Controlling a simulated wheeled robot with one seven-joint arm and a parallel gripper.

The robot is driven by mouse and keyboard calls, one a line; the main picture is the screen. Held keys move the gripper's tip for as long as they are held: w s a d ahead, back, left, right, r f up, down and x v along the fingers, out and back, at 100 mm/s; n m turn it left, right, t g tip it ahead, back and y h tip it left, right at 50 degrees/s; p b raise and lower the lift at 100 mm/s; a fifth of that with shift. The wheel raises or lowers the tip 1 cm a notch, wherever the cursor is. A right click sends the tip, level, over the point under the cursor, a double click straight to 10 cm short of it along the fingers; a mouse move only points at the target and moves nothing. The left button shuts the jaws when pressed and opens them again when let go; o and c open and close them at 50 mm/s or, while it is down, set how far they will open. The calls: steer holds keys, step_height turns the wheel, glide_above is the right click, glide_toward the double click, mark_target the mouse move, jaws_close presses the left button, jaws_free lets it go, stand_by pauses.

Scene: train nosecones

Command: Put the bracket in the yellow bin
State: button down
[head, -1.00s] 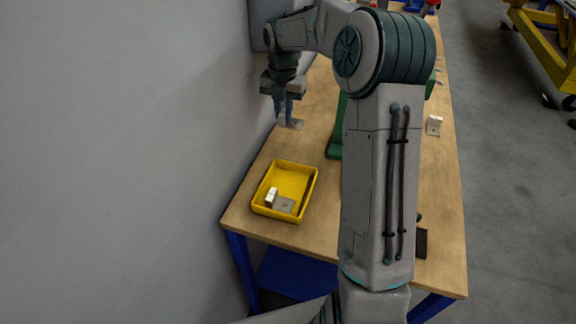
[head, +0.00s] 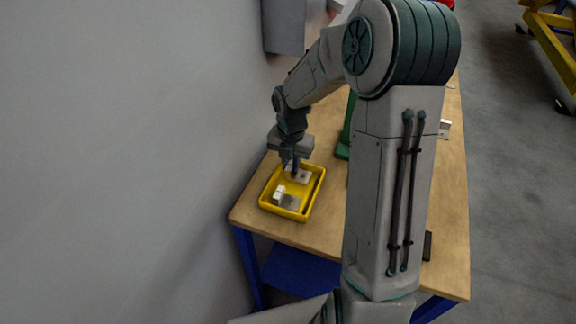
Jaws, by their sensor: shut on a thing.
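The yellow bin (head: 306,205) sits on the wooden table near its front left corner. One metal bracket (head: 290,202) with a pale upright part lies in the front of the bin. My gripper (head: 293,171) is over the back part of the bin, pointing down. It is shut on another bracket (head: 303,175), which shows at the fingertips within the bin's outline. I cannot tell whether this held bracket touches the bin floor. The fingers partly hide it.
Another bracket (head: 444,128) stands at the table's right side. A green object (head: 344,145) is behind my arm, partly hidden. A dark block (head: 427,246) lies near the front right. The grey wall (head: 130,150) runs close along the table's left side.

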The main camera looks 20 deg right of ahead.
mark_target(291, 165)
steer(key=shift+f, duration=0.65)
steer(key=c, duration=1.4)
jaws_free()
steer(key=shift+f, duration=0.1)
steer(key=shift+o, duration=0.2)
step_height(291, 165, up, 12)
steer(key=s+r+m+t, duration=0.1)
steer(key=s+r+m, duration=0.1)
steer(key=s+m, duration=0.8)
steer(key=s+r+m+t, duration=0.2)
steer(key=s+m, duration=0.9)
steer(key=m, duration=0.7)
steer(key=shift+s+a+r+m, duration=0.15)
steer(key=shift+a+r+m, duration=0.2)
steer(key=shift+a+m, duration=0.05)
